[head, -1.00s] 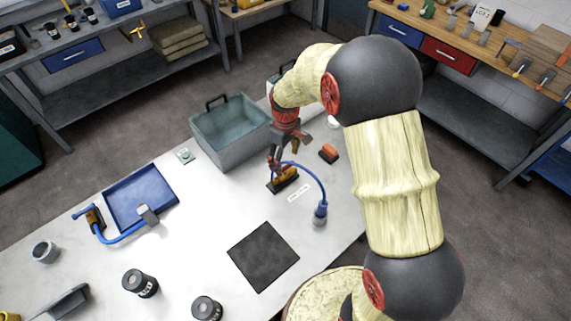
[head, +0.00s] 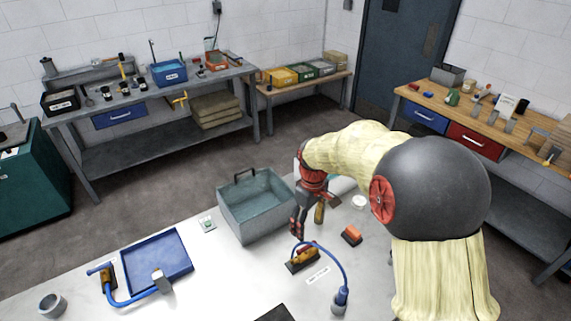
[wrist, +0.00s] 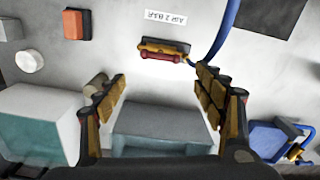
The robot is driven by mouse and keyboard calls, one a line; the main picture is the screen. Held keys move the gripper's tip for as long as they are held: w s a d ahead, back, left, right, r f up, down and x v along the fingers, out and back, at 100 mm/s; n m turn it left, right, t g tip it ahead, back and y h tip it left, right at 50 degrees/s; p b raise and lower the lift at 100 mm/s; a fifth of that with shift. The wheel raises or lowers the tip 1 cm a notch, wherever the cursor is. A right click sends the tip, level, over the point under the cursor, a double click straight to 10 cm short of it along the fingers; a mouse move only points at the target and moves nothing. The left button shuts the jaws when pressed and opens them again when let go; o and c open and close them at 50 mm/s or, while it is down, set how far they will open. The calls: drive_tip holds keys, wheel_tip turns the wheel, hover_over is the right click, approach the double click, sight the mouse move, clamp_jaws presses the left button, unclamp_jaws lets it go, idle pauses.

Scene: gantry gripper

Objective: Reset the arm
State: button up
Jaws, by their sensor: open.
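My arm reaches across the white table, and my gripper (head: 297,232) hangs a little above the table. In the wrist view its two fingers (wrist: 162,82) are spread apart with nothing between them. A yellow connector piece (head: 302,257) with a dark base lies on the table just below the gripper, apart from the fingers. It also shows beyond the fingertips in the wrist view (wrist: 163,50). A blue cable (head: 338,266) arcs beside it to a blue-grey plug (head: 340,300). A white label (head: 318,275) lies in front of the connector.
A grey open bin (head: 240,222) stands close to the left of the gripper. An orange block (head: 351,235) lies to the right. A blue tray (head: 130,280) with a second cabled piece (head: 108,280) is at the left. The table between tray and connector is mostly clear.

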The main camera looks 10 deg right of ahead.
drive_tip(key=s+r+m+t+b, duration=0.2)
drive_tip(key=s+r+m+b, duration=0.1)
drive_tip(key=s, duration=1)
drive_tip(key=s+r+m+t+b, duration=0.3)
drive_tip(key=s+r, duration=0.4)
drive_tip(key=s, duration=0.6)
drive_tip(key=shift+s+a+m+t+b, duration=0.25)
drive_tip(key=shift+m+b, duration=0.25)
drive_tip(key=shift+b, duration=0.7)
